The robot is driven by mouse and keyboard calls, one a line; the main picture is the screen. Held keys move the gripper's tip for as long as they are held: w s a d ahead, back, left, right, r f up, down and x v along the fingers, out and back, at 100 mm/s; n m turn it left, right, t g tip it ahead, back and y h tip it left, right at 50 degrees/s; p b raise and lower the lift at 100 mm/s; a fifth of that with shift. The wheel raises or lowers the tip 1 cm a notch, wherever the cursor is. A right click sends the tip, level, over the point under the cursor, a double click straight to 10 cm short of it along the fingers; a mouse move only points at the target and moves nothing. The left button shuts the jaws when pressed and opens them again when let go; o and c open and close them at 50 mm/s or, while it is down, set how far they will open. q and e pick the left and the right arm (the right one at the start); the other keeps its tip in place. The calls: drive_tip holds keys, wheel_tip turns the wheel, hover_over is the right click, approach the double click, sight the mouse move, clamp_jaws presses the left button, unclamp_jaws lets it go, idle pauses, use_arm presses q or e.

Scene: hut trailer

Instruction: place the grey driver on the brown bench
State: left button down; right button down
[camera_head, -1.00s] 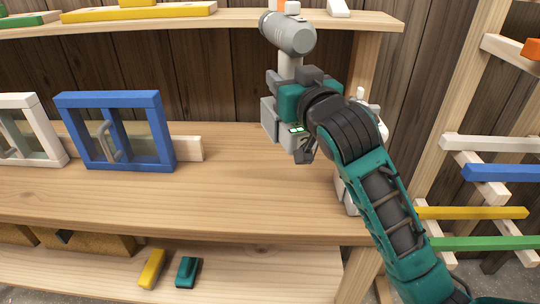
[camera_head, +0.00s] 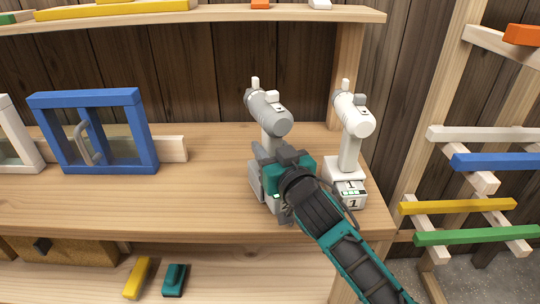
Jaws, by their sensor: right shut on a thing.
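The grey driver (camera_head: 268,112) stands upright at the right part of the brown bench (camera_head: 200,205), its block-shaped base (camera_head: 256,186) low over the bench top near the front edge. I cannot tell whether the base touches the wood. My right gripper (camera_head: 267,153) is shut on the grey driver around its handle below the barrel. The gripper and wrist hide part of the handle and base. My left gripper is not in view.
A white driver (camera_head: 352,120) with a "1" on its base stands close to the right. A blue frame (camera_head: 97,132) stands at left. The bench between is clear. A shelf (camera_head: 230,16) runs above. A yellow block (camera_head: 137,277) and teal block (camera_head: 174,280) lie below.

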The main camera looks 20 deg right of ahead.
drive_tip(key=shift+f, duration=0.25)
drive_tip(key=shift+f, duration=0.2)
drive_tip(key=c, duration=0.6)
unclamp_jaws()
drive_tip(key=shift+f, duration=0.15)
drive_tip(key=shift+c, duration=0.2)
